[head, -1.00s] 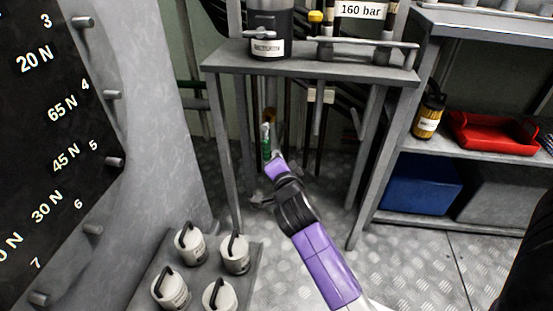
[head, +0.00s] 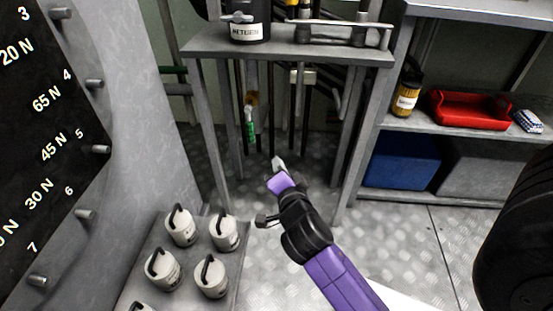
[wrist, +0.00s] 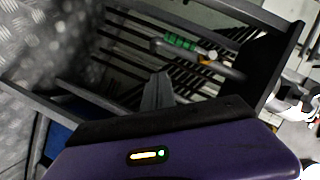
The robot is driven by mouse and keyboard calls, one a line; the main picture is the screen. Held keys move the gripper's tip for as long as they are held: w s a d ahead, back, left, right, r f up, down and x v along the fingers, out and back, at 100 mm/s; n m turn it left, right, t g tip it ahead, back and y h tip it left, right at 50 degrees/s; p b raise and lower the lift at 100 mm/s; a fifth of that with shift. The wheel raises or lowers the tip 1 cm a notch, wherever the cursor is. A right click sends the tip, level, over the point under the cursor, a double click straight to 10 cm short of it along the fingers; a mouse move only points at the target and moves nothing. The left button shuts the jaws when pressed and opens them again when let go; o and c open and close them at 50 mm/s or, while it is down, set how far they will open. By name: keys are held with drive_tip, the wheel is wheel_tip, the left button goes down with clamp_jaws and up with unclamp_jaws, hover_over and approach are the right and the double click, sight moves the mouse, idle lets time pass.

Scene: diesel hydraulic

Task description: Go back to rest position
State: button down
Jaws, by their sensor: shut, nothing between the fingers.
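My gripper (head: 279,163) is at the end of my purple and black arm, in front of the grey stand and below its top. Its fingers are shut and empty. In the wrist view the shut fingers (wrist: 157,92) point toward the pipes under the stand. A green-labelled pipe end (head: 250,128) hangs under the stand, left of my gripper and apart from it; it also shows in the wrist view (wrist: 181,42).
The grey stand (head: 290,60) has legs on both sides of my gripper. White weights with black handles (head: 212,277) stand at lower left beside the dark force panel (head: 50,130). A shelf at right holds a red tray (head: 470,109) and a blue box (head: 400,160). Open floor lies between.

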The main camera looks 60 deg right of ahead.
idle(0.7)
drive_tip(key=s+a+r+n+t+y, duration=0.1)
drive_tip(key=a+n+t+y, duration=0.2)
drive_tip(key=a+n, duration=0.5)
drive_tip(key=a+r+n+t+y, duration=0.2)
drive_tip(key=a+n+t+y, duration=0.15)
drive_tip(key=a+n, duration=0.35)
drive_tip(key=s+a+f+n+g+y, duration=0.1)
drive_tip(key=s+a+n+y, duration=0.2)
drive_tip(key=s+a, duration=0.5)
drive_tip(key=s+a+n+y, duration=0.3)
drive_tip(key=s+a+n, duration=0.15)
drive_tip(key=s, duration=0.55)
wheel_tip(320, 180, up, 35)
drive_tip(key=p, duration=3.4)
drive_tip(key=shift+a+m+p, duration=0.3)
drive_tip(key=shift+m+p, duration=0.1)
drive_tip(key=shift+m, duration=0.05)
drive_tip(key=shift+f, duration=0.2)
